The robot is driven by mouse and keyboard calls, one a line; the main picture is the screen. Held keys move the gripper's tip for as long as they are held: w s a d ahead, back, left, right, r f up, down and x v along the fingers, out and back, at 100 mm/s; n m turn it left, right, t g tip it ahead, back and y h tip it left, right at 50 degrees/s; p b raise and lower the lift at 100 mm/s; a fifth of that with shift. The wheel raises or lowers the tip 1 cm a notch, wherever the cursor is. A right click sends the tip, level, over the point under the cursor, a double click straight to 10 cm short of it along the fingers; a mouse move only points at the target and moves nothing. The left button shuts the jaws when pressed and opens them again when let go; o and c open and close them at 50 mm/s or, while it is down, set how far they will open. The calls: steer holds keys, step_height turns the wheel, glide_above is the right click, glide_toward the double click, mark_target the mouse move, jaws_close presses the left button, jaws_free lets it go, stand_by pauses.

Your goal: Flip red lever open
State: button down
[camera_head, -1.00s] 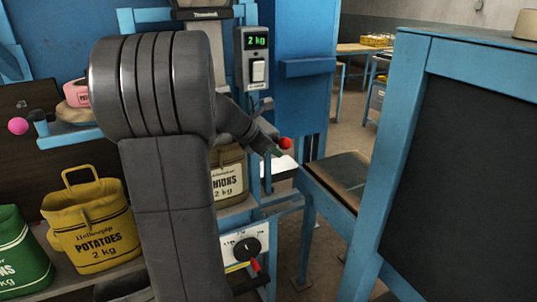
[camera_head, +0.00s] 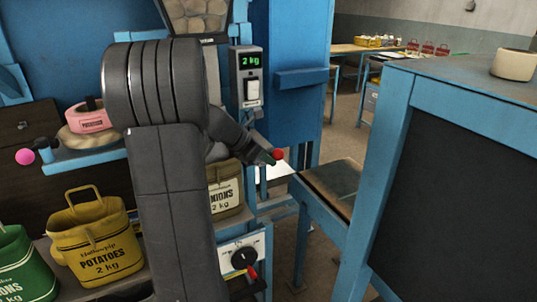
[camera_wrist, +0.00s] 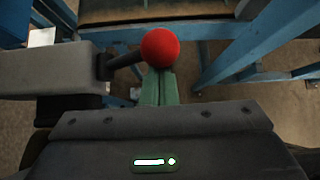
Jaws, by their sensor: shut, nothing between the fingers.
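The red lever shows as a red ball knob (camera_head: 277,154) beside the blue frame in the head view, below the 2 kg display. In the wrist view the red knob (camera_wrist: 160,47) sits at the end of a dark rod that comes in from the left out of a grey block (camera_wrist: 50,72). My gripper (camera_wrist: 158,86) has its green fingers together and empty, with the tips right at the knob's near side; I cannot tell whether they touch it. In the head view my gripper (camera_head: 268,158) is just left of the knob, and my arm hides part of the machine.
A display box (camera_head: 247,75) reads 2 kg. A dial with a red-tipped pointer (camera_head: 244,258) is lower down. A yellow potatoes sack (camera_head: 95,240) and a green sack (camera_head: 22,265) stand at left, an onions sack (camera_head: 226,190) behind my arm. A blue-framed dark panel (camera_head: 455,180) stands at right.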

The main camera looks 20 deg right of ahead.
steer(key=shift+w+r+p, duration=0.25)
steer(key=shift+r+p, duration=0.1)
steer(key=shift+r, duration=0.15)
steer(key=shift+f, duration=0.1)
